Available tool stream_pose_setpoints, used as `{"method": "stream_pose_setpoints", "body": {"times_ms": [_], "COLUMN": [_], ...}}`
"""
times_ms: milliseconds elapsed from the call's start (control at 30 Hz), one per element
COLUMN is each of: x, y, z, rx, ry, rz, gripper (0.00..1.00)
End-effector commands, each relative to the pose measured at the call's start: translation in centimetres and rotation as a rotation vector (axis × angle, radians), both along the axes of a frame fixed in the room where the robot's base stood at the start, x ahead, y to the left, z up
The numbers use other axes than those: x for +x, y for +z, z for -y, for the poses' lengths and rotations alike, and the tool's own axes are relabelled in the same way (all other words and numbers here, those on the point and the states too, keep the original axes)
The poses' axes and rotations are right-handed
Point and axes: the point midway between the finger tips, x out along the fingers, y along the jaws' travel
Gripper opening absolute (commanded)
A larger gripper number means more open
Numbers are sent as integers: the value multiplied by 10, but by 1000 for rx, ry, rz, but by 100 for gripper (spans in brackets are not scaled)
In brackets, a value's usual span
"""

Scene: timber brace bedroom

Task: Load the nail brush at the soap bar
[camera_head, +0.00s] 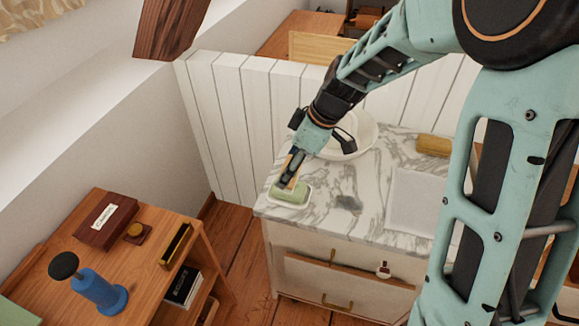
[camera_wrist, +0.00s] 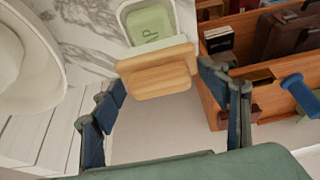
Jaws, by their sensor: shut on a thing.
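The nail brush (camera_wrist: 158,82) is a pale wooden block with a stepped handle, held between the fingers of my gripper (camera_head: 291,170). My gripper is shut on it; its fingers also show on both sides of the brush in the wrist view. The green soap bar (camera_head: 291,191) lies in a white soap dish (camera_head: 275,197) at the counter's front left corner. In the wrist view the soap bar (camera_wrist: 153,27), with raised letters, is partly hidden behind the brush. The brush is at the soap in the head view; I cannot tell whether they touch.
The marble counter (camera_head: 345,180) carries a white basin (camera_head: 350,150), a white tray (camera_head: 412,200) and a yellowish-brown object (camera_head: 433,145) at the back right. A white plank partition (camera_head: 230,110) stands behind. A wooden side table (camera_head: 140,255) with several items stands at the left.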

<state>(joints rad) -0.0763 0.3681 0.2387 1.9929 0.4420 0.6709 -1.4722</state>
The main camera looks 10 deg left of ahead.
Motion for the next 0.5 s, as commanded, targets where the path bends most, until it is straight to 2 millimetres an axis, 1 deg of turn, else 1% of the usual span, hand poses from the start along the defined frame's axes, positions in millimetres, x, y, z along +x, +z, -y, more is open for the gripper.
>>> {"method": "stream_pose_setpoints", "body": {"times_ms": [33, 500], "x": [1, 1], "y": [7, 44], "z": [0, 0], "rx": [1, 2], "ry": [0, -2], "rz": [2, 4], "gripper": [49, 49]}}
